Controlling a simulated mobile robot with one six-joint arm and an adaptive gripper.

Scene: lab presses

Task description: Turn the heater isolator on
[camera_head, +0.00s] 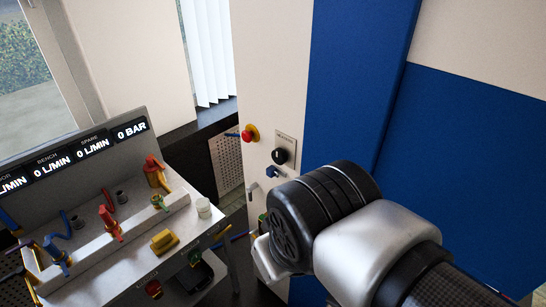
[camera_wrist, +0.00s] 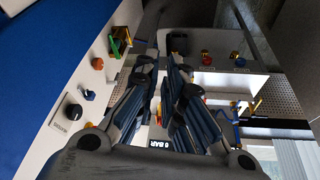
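The heater isolator looks to be the round black knob (camera_head: 280,156) on the white cabinet face, under a small printed label, in the head view. It also shows as a black knob (camera_wrist: 73,112) at the left of the wrist view, beside a label that seems to read heaters. I cannot tell which way the knob is set. My gripper (camera_wrist: 165,72) shows in the wrist view with its two fingers apart and nothing seen between them. It is to the right of the knob in that view, not touching it.
A red button on yellow (camera_head: 249,134) and a blue knob (camera_head: 271,171) sit near the black knob. An orange knob (camera_wrist: 98,63) is on the same face. A bench with coloured valves and readouts (camera_head: 60,250) stands at left. A blue panel (camera_head: 350,80) is at right.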

